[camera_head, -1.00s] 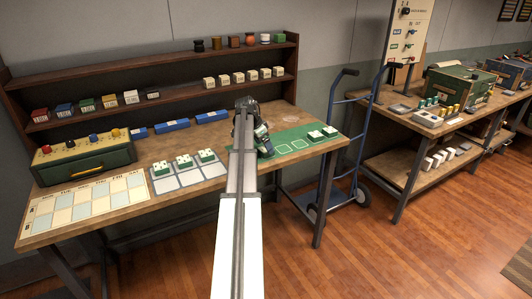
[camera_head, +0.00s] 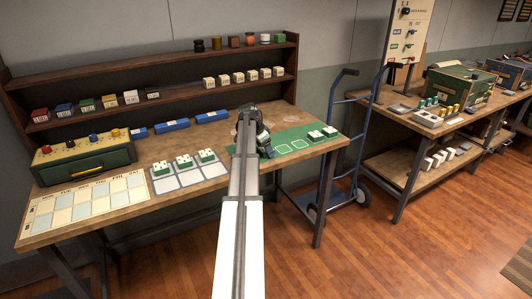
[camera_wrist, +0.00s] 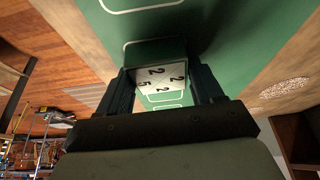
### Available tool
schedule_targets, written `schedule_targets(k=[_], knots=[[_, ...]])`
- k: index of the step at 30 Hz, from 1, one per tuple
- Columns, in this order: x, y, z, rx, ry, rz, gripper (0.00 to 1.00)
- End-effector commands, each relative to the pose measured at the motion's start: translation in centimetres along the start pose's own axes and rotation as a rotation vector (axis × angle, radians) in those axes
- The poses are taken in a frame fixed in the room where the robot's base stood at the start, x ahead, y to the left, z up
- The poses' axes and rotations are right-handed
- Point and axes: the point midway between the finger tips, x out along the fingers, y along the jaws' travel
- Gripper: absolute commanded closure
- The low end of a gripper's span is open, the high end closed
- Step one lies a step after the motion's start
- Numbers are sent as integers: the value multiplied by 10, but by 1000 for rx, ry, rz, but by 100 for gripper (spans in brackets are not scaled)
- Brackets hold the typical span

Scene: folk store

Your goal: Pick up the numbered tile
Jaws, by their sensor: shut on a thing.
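My gripper (camera_wrist: 160,88) is shut on a numbered tile (camera_wrist: 161,79) in the wrist view. The tile has a white face with dark numerals, a 5 and several 2s, and a green body. It sits between the two dark fingers, over the green mat (camera_wrist: 222,60) with white outlined squares. In the head view my gripper (camera_head: 262,146) is at the left part of the green mat (camera_head: 297,137), and my arm hides the tile there.
Three green and white tiles (camera_head: 184,161) stand on pale cards left of my arm. Blue blocks (camera_head: 172,125) lie behind them. A shelf (camera_head: 160,98) with small boxes and jars stands at the back. A blue hand truck (camera_head: 364,130) is right of the table.

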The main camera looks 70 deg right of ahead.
Motion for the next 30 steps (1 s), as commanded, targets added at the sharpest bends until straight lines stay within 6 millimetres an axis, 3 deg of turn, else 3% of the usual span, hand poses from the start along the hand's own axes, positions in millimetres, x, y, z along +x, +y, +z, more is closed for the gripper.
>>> schedule_targets(k=[4, 14, 30], knots=[[0, 0, 0, 0, 0, 0, 70], [-6, 0, -3, 0, 0, 0, 70], [-81, -1, -34, 1, 1, -1, 70]])
